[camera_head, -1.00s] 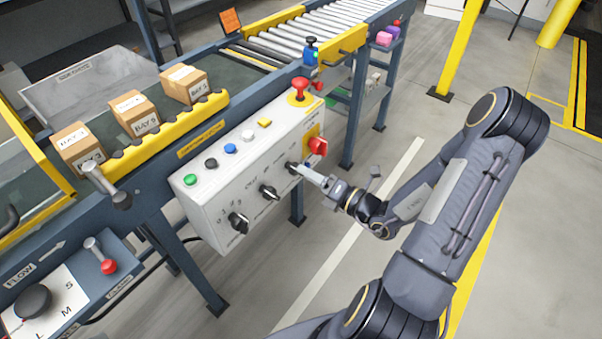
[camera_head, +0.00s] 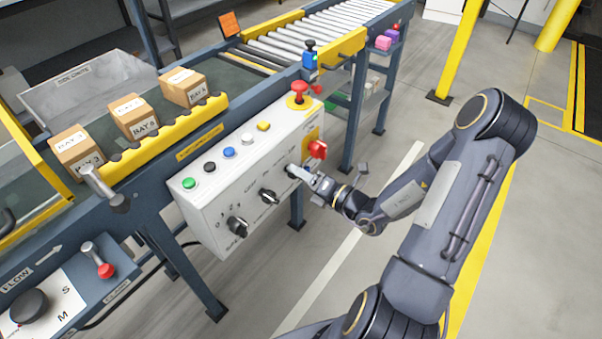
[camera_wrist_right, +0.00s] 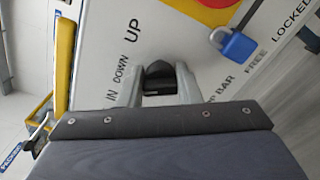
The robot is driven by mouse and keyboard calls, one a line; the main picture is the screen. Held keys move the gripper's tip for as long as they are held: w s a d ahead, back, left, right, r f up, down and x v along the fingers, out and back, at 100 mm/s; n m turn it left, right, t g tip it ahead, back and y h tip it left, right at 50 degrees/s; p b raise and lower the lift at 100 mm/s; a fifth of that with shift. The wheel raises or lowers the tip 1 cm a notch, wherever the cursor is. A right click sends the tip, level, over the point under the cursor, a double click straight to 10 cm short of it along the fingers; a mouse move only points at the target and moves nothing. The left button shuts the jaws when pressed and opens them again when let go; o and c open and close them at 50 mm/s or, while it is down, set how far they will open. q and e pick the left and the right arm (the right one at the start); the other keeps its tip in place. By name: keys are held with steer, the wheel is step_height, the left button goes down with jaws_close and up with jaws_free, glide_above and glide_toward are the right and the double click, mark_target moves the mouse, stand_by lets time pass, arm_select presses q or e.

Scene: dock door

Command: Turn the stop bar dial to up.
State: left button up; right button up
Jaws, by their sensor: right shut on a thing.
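The stop bar dial (camera_wrist_right: 158,75) is a black knob on the front of the white control panel (camera_head: 215,215). The words DOWN and UP are printed beside it in the right wrist view, with part of a label reading BAR on its other side. My right gripper (camera_wrist_right: 155,88) is shut on the dial, one grey finger on each side. In the head view the right gripper (camera_head: 298,172) reaches the panel from the right and mostly covers the dial. I cannot tell exactly where the dial points. My left gripper is not in view.
Two other black dials (camera_head: 268,196) (camera_head: 237,227) sit left of my right gripper. A red knob (camera_head: 317,150) and a blue padlock (camera_wrist_right: 235,42) are close by on the right. A red mushroom button (camera_head: 299,90) tops the panel.

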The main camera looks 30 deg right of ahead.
steer(key=shift+r+m+p, duration=0.1)
steer(key=shift+m+p, duration=0.2)
steer(key=shift+p, duration=0.4)
steer(key=m+p, duration=0.6)
steer(key=p, duration=0.2)
steer(key=m+p, duration=0.2)
steer(key=shift+f+m, duration=0.2)
steer(key=shift+m, duration=0.2)
steer(key=shift+f+m+p, duration=0.2)
steer(key=shift+m+p, duration=0.6)
steer(key=shift+m, duration=0.5)
steer(key=o, duration=1)
